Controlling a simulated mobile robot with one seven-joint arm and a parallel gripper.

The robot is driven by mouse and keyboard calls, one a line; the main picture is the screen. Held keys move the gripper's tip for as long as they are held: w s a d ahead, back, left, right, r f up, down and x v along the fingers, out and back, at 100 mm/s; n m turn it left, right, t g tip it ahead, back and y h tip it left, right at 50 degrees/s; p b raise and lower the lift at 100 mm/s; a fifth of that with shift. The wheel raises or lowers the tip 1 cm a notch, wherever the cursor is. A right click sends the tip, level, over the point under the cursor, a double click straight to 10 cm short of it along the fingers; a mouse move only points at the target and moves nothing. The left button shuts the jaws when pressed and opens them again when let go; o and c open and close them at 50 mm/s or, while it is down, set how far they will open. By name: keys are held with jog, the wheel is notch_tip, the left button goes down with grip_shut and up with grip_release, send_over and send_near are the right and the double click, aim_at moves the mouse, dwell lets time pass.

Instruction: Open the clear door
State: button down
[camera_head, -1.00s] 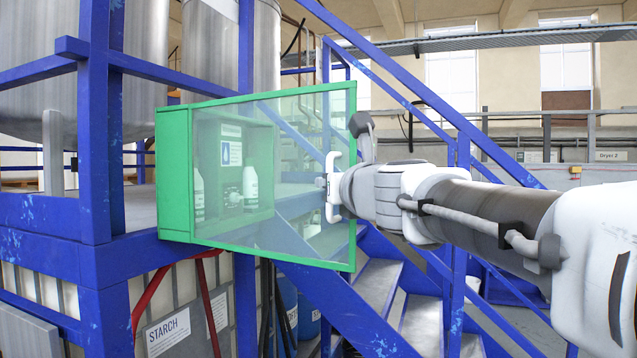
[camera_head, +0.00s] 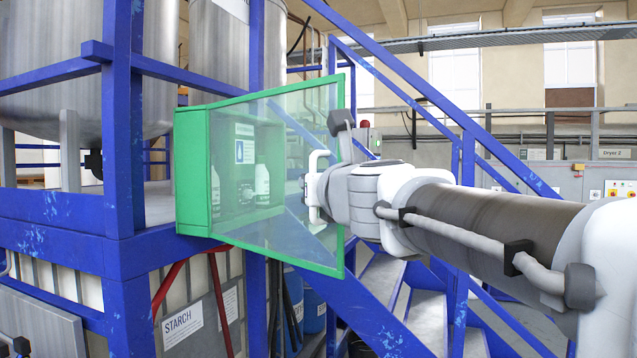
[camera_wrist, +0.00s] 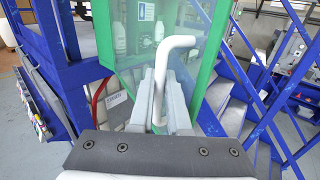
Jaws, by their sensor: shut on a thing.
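The clear door (camera_head: 290,205) is a see-through panel in a green frame, swung out from the green cabinet (camera_head: 193,170) on its left-hand side. The door stands ajar at an angle. Its white handle (camera_head: 315,190) is a bent bar near the free edge. My gripper (camera_wrist: 158,120) is shut on this handle, with one finger on each side of the bar in the wrist view. In the head view my arm and wrist hide part of the free edge of the frame.
White bottles (camera_head: 262,185) stand inside the cabinet, seen through the panel. A blue post (camera_head: 120,150) and platform rail stand at left. Blue stairs (camera_head: 420,310) and a sloping blue handrail (camera_head: 450,110) lie behind and right of the door.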

jog(key=shift+s, duration=0.1)
dwell(0.3)
jog(key=c, duration=1.2)
grip_release()
jog(key=shift+o, duration=0.2)
jog(key=p+v, duration=0.5)
jog(key=v, duration=1.2)
jog(key=shift+s, duration=0.15)
jog(key=shift+f, duration=0.1)
